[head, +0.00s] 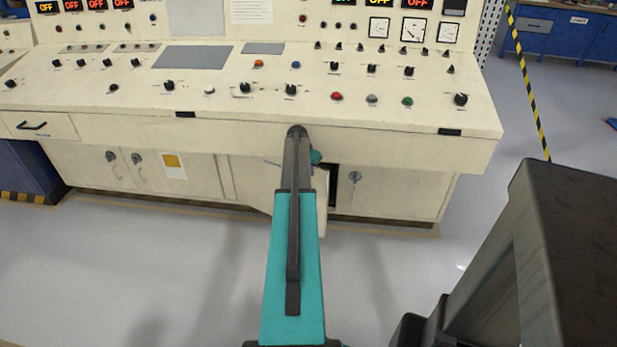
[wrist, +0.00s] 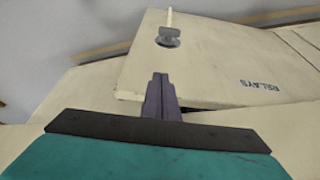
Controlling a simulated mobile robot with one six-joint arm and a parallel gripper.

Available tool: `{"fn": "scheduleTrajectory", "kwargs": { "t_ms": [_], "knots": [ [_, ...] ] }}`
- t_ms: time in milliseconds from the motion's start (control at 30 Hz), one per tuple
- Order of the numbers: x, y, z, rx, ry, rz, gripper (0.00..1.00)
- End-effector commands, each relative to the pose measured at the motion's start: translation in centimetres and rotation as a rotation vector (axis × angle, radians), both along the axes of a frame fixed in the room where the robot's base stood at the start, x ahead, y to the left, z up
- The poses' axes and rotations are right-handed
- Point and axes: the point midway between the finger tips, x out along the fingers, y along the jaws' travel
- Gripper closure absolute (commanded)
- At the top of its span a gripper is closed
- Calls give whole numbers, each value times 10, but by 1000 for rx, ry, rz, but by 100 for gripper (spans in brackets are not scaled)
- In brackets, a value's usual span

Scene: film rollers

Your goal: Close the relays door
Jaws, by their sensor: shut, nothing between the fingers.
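The relays door (head: 254,184) is a cream panel under the control console, standing ajar with its right edge swung out towards me. A dark gap (head: 331,180) shows between it and the cabinet. My arm covers the middle of the door in the head view. In the wrist view the door (wrist: 215,75) carries the word RELAYS and a grey lock with a key (wrist: 168,37). My gripper (wrist: 160,82) is shut and empty, its fingertips over the door's edge beside the lock. I cannot tell whether they touch it. The head view hides my fingers behind my arm.
The console desk (head: 390,135) overhangs the doors, with knobs and buttons on top. A neighbouring door with a lock (head: 395,192) is closed at the right. The left cabinet doors (head: 130,170) are closed. The grey floor (head: 180,265) in front is clear.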

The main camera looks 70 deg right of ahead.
Motion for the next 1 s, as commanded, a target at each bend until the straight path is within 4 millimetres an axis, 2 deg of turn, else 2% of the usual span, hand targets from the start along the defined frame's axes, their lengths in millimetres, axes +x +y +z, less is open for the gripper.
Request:
{"fn": "scheduleTrajectory", "kwargs": {
  "t_ms": [300, 633, 1000],
  "knots": [
    [13, 4, 0, 0, 0, 28, 100],
    [17, 11, 0, 1, 0, 32, 100],
    [16, 40, 0, 1, 0, 32, 100]
  ]
}}
